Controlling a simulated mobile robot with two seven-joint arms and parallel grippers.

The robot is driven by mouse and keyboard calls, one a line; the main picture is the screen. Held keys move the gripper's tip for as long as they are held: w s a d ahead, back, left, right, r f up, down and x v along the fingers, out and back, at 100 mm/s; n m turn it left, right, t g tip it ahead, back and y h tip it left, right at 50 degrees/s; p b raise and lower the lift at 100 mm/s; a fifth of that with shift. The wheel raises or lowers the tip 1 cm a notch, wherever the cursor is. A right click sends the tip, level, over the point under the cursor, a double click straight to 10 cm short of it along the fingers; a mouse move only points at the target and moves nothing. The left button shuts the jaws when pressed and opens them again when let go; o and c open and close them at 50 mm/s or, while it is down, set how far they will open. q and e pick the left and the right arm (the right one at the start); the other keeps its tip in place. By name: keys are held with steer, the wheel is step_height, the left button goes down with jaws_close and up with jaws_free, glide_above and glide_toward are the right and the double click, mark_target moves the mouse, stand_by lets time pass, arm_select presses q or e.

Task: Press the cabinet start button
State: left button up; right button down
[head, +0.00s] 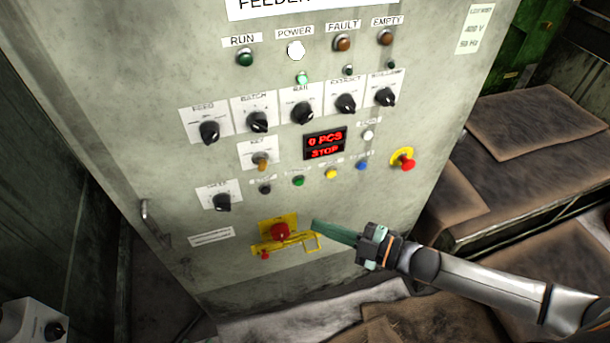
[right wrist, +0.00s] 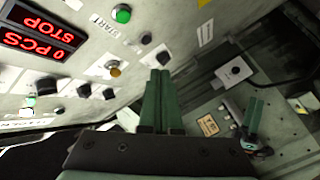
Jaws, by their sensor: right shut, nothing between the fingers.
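The cabinet (head: 130,110) fills most of the head view. Its green start button (head: 298,181) sits in a row of small buttons below the display. In the right wrist view the green button (right wrist: 123,14), labelled START, is at the top, left of my fingers. My right gripper (head: 316,225) is shut and empty, its green fingers pointing left in front of the panel. It is below and slightly right of the start button and looks apart from it. In the right wrist view a small green-fingered gripper (right wrist: 252,116), apparently my left, shows far right; its jaws are unclear.
The red display (head: 325,143) reads "0 PCS" and "STOP". A red switch on a yellow plate (head: 280,231) is just left of my right fingertips. A red emergency-type button (head: 405,162) is at right. Several black knobs line the panel. A brown-topped bench (head: 540,125) stands to the right.

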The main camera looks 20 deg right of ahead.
mark_target(299, 182)
steer(key=w+b, duration=0.4)
steer(key=w, duration=0.4)
steer(key=shift+w+a, duration=0.2)
steer(key=shift+w, duration=0.15)
steer(key=shift+w, duration=0.15)
stand_by(2.0)
steer(key=shift+w, duration=0.3)
